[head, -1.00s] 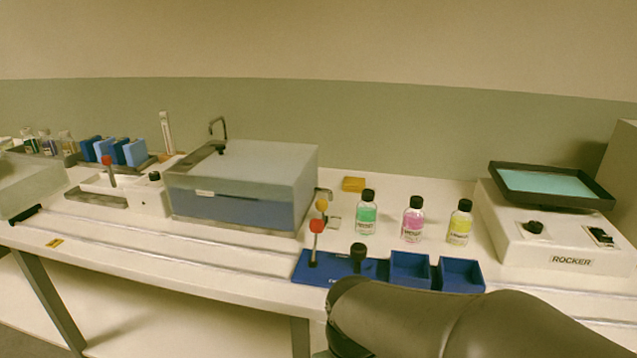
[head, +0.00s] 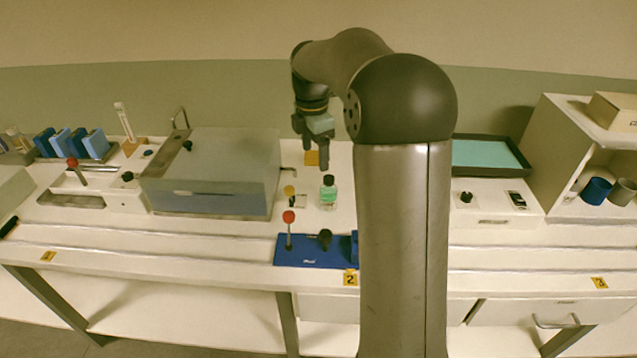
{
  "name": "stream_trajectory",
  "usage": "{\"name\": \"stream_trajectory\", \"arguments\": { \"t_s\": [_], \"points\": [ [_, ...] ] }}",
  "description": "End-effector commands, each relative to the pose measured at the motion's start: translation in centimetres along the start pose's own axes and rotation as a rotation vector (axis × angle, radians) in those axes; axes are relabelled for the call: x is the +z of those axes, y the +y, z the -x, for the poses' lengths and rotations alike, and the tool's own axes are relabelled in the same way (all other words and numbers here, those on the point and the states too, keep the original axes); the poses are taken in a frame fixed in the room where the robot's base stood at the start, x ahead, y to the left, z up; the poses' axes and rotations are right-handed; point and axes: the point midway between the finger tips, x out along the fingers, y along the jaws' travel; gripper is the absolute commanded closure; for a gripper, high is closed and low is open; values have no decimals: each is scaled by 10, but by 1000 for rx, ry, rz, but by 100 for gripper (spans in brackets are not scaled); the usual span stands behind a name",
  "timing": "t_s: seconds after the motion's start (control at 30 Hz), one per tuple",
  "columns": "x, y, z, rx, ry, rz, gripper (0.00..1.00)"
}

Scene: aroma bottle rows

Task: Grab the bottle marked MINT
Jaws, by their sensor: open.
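A clear bottle with green liquid and a black cap (head: 328,193) stands upright on the bench. Its label is too small to read, so I cannot tell if it says MINT. My gripper (head: 316,158) points down just above and slightly left of this bottle's cap in the picture. It is open and empty, with its fingers apart. The pink and yellow bottles, seen in the earlier head view, are hidden behind my arm now.
A large grey-lidded bath (head: 212,170) stands left of the bottle. A rocker with a tray (head: 490,156) stands right.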

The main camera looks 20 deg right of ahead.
Motion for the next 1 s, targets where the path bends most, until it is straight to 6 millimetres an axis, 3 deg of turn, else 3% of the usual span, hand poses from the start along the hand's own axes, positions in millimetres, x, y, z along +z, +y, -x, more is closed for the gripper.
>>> {"name": "stream_trajectory", "arguments": {
  "t_s": [0.03,0.1,0.3,0.47,0.8,1.0],
  "points": [
    [17,19,-4,2,9,104,26],
    [35,37,-6,7,17,244,26],
    [63,60,-11,19,28,462,26],
    [65,61,-28,18,30,490,26],
    [62,62,-100,18,30,488,26],
    [62,62,-127,20,28,487,26]
  ]
}}
